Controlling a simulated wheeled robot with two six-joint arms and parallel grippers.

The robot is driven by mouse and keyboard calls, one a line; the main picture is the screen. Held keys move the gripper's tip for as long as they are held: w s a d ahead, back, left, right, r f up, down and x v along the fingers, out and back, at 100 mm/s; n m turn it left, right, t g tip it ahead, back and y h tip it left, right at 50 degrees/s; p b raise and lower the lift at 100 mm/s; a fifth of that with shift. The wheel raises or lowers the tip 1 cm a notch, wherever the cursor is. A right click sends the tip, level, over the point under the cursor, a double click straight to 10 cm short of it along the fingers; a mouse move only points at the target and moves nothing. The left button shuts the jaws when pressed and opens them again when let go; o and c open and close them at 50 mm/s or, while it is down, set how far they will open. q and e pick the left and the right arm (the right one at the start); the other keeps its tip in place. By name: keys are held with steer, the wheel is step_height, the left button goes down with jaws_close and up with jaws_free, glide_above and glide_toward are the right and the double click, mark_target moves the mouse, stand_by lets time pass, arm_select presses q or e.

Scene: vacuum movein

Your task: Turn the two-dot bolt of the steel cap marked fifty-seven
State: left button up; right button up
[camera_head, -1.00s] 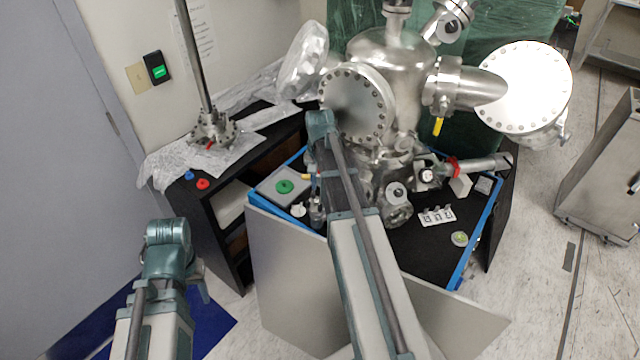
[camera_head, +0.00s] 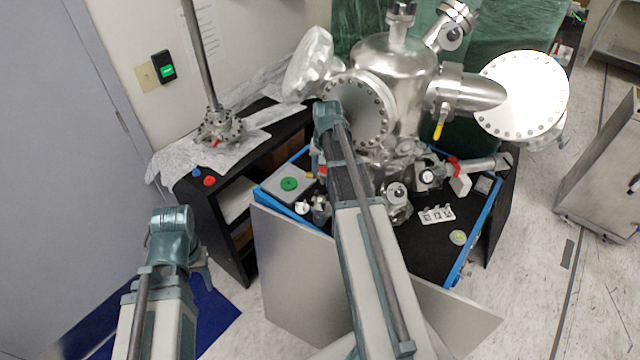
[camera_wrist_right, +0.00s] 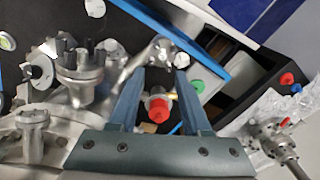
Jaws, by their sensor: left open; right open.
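I cannot read a fifty-seven or make out a two-dot bolt in either view. Small steel fittings with pale round faces show low on the chamber, one at the front (camera_head: 396,192) and one further right (camera_head: 427,177). In the right wrist view a steel fitting with dark bolts (camera_wrist_right: 80,68) stands left of my right gripper (camera_wrist_right: 160,72). That gripper is open, with a red-topped steel fitting (camera_wrist_right: 158,106) visible between its fingers, not gripped. In the head view my right arm hides its gripper. My left gripper (camera_head: 205,280) is open, partly hidden, low at the left, away from the chamber.
The steel chamber (camera_head: 390,65) fills the middle of the black, blue-edged table. A green disc (camera_head: 289,184) sits on a grey block left of my right arm. A labelled white plate (camera_head: 437,214) lies at the right. A black shelf with red (camera_head: 209,181) and blue knobs stands left.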

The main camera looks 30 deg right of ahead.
mark_target(317, 191)
steer(key=shift+w+d+f+n+t+b, duration=0.1)
steer(key=shift+d+f+n+t+b, duration=0.3)
steer(key=shift+n, duration=1.2)
steer(key=shift+w+d+f+n+t+b, duration=0.1)
steer(key=shift+f+n+t+b, duration=0.25)
steer(key=shift+n+t+b, duration=0.9)
steer(key=shift+w+d+f+n+t+b, duration=0.1)
steer(key=shift+d+f+n+t, duration=0.25)
steer(key=shift+n, duration=1.6)
steer(key=shift+a+f, duration=0.1)
steer(key=b+x, duration=1.1)
steer(key=x, duration=0.1)
steer(key=shift+s+a, duration=0.1)
steer(key=shift+a, duration=0.1)
jaws_close()
